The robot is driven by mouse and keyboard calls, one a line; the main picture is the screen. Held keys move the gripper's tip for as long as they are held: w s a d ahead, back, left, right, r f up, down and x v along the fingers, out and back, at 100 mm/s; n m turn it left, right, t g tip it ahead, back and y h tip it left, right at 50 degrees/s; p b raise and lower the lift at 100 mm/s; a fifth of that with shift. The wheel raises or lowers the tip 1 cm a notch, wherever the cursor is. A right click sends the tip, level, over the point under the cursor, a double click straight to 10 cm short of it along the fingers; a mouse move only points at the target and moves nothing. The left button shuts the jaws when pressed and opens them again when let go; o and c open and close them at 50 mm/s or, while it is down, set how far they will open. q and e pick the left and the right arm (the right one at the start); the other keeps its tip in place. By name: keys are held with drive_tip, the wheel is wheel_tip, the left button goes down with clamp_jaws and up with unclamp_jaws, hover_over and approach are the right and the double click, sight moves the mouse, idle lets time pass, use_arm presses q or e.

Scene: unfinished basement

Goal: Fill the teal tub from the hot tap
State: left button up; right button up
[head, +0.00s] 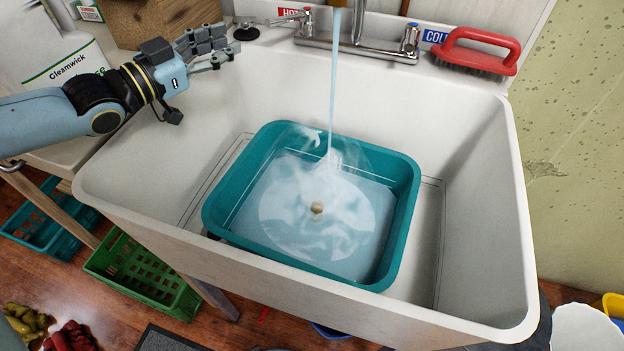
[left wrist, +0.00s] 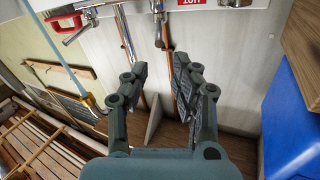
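The teal tub (head: 398,215) stands in the white sink (head: 470,230). Pale water (head: 355,255) covers its bottom, its surface below the rim. A small beige round thing (head: 317,208) shows in the water. A stream (head: 333,90) runs from the spout into the tub, with whitish wisps around it. The hot tap handle (head: 304,20) is at the sink's back, beside the red HOT label (head: 289,12). My left gripper (head: 222,46) is open and empty, left of the hot tap and apart from it. It also shows open in the left wrist view (left wrist: 160,72). My right gripper is out of view.
A red brush (head: 480,37) lies right of the COLD label (head: 434,36). A black stopper (head: 246,32) sits on the ledge by my left gripper. A green crate (head: 145,280) is on the floor.

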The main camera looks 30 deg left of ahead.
sight(290, 19)
use_arm(q)
drive_tip(key=c, duration=0.4)
drive_tip(key=n, duration=0.3)
drive_tip(key=n+y, duration=0.1)
drive_tip(key=shift+w+a+r+t, duration=0.15)
drive_tip(key=shift+a+r+t, duration=0.15)
drive_tip(key=shift+a+r, duration=0.1)
clamp_jaws()
drive_tip(key=w+n+y+b, duration=0.2)
drive_tip(key=w+n+y, duration=0.3)
drive_tip(key=w+n, duration=0.5)
drive_tip(key=shift+w+d+n, duration=0.25)
drive_tip(key=shift+n, duration=3.75)
